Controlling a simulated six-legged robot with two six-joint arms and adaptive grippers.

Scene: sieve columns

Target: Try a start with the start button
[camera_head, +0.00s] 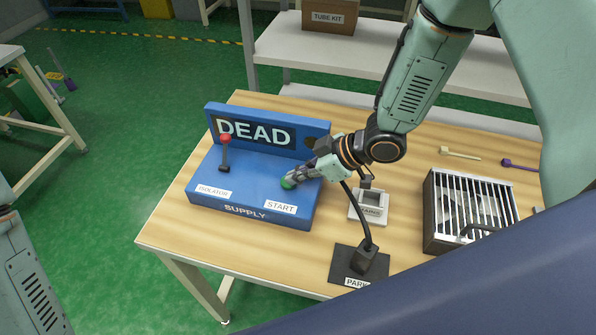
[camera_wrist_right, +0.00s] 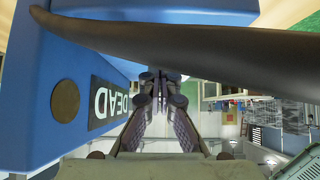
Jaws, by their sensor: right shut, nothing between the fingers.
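The blue supply box (camera_head: 243,192) stands on the wooden table, and its back panel reads DEAD. The green start button (camera_head: 287,184) sits on its top behind the START label, partly hidden by my right gripper (camera_head: 292,181). The fingertips are at the button; I cannot tell whether they press it. In the right wrist view the fingers (camera_wrist_right: 158,88) are shut with nothing between them, beside the blue box (camera_wrist_right: 40,140). The isolator lever (camera_head: 225,150), with a red knob, stands upright at the box's left. My left gripper is out of view.
A black cable (camera_head: 357,208) arcs up from the PARK base (camera_head: 361,264) near my right wrist; a dark band (camera_wrist_right: 200,50) crosses the wrist view. A grey holder (camera_head: 369,207) and a barred metal box (camera_head: 435,215) stand to the right.

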